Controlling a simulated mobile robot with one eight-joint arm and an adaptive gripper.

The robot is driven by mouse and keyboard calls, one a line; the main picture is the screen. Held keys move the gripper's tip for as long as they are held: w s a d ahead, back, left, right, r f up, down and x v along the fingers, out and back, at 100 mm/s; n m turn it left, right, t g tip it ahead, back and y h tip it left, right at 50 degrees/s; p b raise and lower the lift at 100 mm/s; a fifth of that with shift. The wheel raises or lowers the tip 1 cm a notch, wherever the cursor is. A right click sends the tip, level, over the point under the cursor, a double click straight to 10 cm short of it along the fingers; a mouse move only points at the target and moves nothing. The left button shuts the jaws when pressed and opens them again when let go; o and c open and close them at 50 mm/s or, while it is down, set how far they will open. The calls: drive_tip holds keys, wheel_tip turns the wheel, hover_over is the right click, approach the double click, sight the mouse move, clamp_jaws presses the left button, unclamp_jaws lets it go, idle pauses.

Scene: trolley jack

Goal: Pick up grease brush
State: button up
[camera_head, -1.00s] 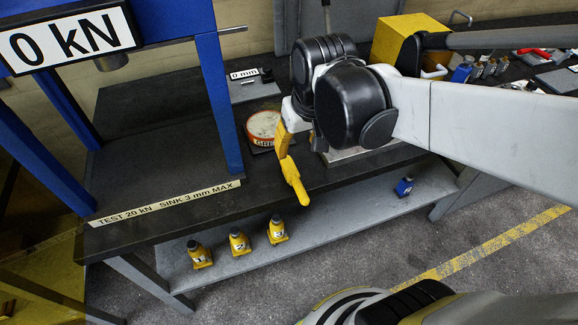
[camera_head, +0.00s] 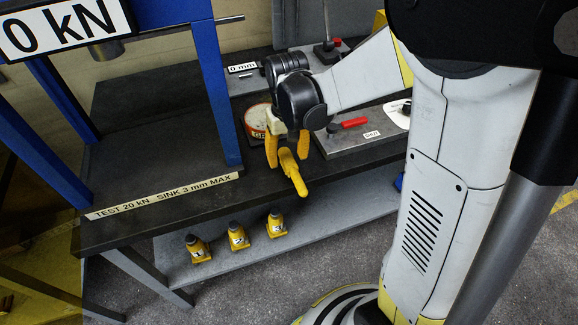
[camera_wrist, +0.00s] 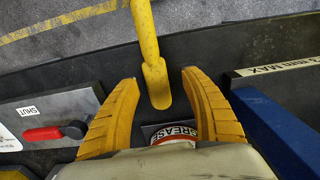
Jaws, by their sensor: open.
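A long yellow rod-like piece (camera_head: 291,173), apparently the grease brush, slants out over the bench's front edge. In the wrist view it (camera_wrist: 154,70) runs from the top edge to a flattened, rounded end between my fingers. I see no bristles. My gripper (camera_head: 287,155) is open, one yellow finger on each side of this piece, with clear gaps in the wrist view (camera_wrist: 158,80). The red and white grease tin (camera_head: 256,120) stands just behind, partly hidden by my gripper; its label (camera_wrist: 176,133) shows in the wrist view.
A blue press frame (camera_head: 217,100) stands left. A plate with a red lever (camera_head: 348,124) and a "SHUT" label lies right of my gripper. Several yellow numbered bottle-like items (camera_head: 237,236) stand on the lower shelf (camera_head: 215,262).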

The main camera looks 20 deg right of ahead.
sight(290, 162)
drive_tip(key=f, duration=0.1)
drive_tip(key=f+b, duration=0.1)
drive_tip(key=f, duration=0.1)
drive_tip(key=f+b, duration=0.1)
drive_tip(key=f, duration=0.1)
drive_tip(key=shift+d, duration=0.3)
drive_tip(key=shift+r, duration=0.15)
clamp_jaws()
